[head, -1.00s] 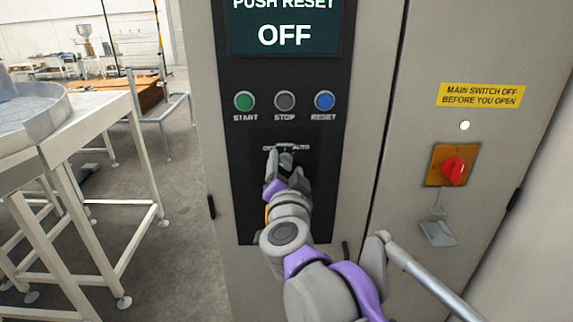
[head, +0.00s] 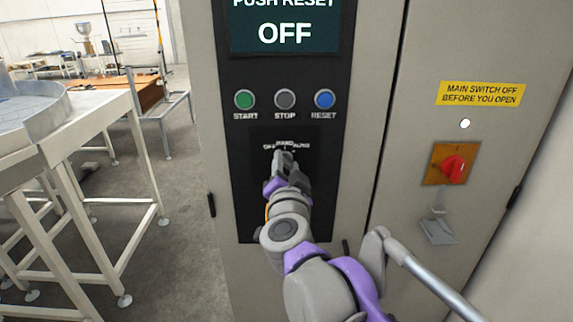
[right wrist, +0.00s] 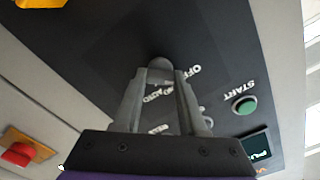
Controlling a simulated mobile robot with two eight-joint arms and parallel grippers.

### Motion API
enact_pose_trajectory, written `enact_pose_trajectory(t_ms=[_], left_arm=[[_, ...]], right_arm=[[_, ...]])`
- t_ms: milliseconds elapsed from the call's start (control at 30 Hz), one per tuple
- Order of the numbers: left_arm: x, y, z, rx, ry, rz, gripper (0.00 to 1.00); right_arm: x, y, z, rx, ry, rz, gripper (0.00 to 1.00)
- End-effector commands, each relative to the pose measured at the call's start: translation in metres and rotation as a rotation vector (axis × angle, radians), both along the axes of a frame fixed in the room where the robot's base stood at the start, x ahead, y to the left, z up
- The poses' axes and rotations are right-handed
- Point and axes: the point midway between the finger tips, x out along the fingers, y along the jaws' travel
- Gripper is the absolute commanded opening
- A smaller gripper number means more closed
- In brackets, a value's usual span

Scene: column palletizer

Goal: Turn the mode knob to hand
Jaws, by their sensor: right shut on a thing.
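The mode knob (right wrist: 160,66) is a small grey knob on the black panel of the cabinet. My right gripper (head: 284,157) is shut on it, with one finger on each side; the gripper also shows in the right wrist view (right wrist: 160,82). In the head view the fingers cover most of the knob, and the HAND label (head: 285,143) shows just above the fingertips, between OFF and AUTO. I cannot tell exactly which label the knob points to. The display (head: 284,27) reads PUSH RESET and OFF. My left gripper is not in view.
Green start (head: 244,99), grey stop (head: 285,99) and blue reset (head: 325,99) buttons sit above the knob. A red main switch (head: 453,168) on an orange plate is on the right door. A white-framed table (head: 110,125) stands at the left.

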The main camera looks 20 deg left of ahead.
Motion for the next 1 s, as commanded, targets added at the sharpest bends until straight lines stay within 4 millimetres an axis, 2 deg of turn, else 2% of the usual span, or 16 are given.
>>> enact_pose_trajectory(t_ms=[267, 1000], left_arm=[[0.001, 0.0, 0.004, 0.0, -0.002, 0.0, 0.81], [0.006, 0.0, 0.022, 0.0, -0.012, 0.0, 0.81]], right_arm=[[0.0, 0.0, 0.0, 0.102, 0.029, 0.0, 0.0], [0.0, -0.001, -0.001, 0.679, 0.195, 0.0, 0.0]])
